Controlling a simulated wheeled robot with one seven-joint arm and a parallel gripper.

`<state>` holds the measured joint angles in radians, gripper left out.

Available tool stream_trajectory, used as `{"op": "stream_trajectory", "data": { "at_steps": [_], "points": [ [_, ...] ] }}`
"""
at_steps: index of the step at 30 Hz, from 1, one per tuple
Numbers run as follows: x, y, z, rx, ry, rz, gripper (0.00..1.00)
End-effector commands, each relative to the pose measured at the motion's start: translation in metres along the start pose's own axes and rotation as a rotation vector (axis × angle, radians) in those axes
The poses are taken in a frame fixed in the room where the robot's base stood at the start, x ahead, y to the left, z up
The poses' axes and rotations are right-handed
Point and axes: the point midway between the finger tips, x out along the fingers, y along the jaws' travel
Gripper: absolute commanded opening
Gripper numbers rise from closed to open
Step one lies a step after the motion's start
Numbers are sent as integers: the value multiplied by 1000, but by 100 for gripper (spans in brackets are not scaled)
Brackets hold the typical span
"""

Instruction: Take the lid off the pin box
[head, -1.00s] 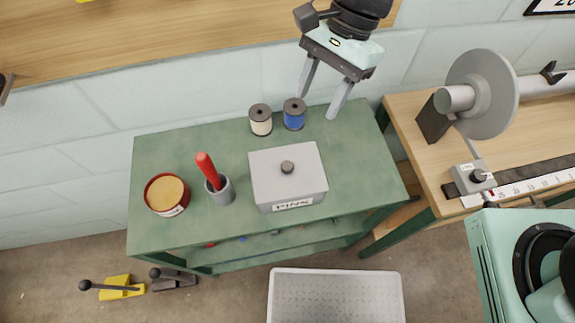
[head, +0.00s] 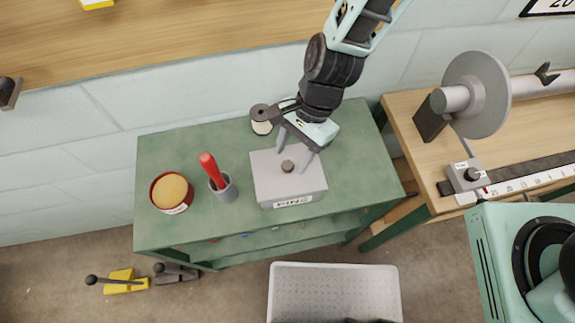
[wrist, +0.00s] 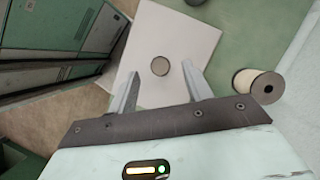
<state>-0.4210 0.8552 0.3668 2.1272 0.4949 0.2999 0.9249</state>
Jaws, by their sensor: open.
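The grey pin box (head: 291,200), labelled PINS, sits on the green table with its flat lid (head: 265,176) on. A dark round knob (head: 287,166) stands at the middle of the lid. My gripper (head: 292,163) is open above the lid, its two fingers pointing down on either side of the knob. In the wrist view the lid (wrist: 185,40) fills the upper middle, and the knob (wrist: 160,66) shows a little beyond and between the fingertips (wrist: 161,78). I cannot tell the exact height of the fingertips over the lid.
A cream thread spool (head: 262,125) stands behind the box. A grey cup (head: 224,190) with a red-handled tool (head: 211,168) and a round tin (head: 172,193) stand to its left. The green tabletop (head: 355,165) is clear to the right of the box.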

Motion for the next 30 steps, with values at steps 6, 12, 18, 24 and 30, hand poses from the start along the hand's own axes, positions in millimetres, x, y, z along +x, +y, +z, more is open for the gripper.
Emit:
{"op": "stream_trajectory", "data": {
  "at_steps": [6,12,18,24,30],
  "points": [
    [21,0,1,1,-1,0,50],
    [25,0,0,0,0,0,50],
    [25,0,0,0,0,-1,22],
    [24,0,0,0,0,-1,0],
    [24,-1,0,0,0,-1,0]
  ]
}}
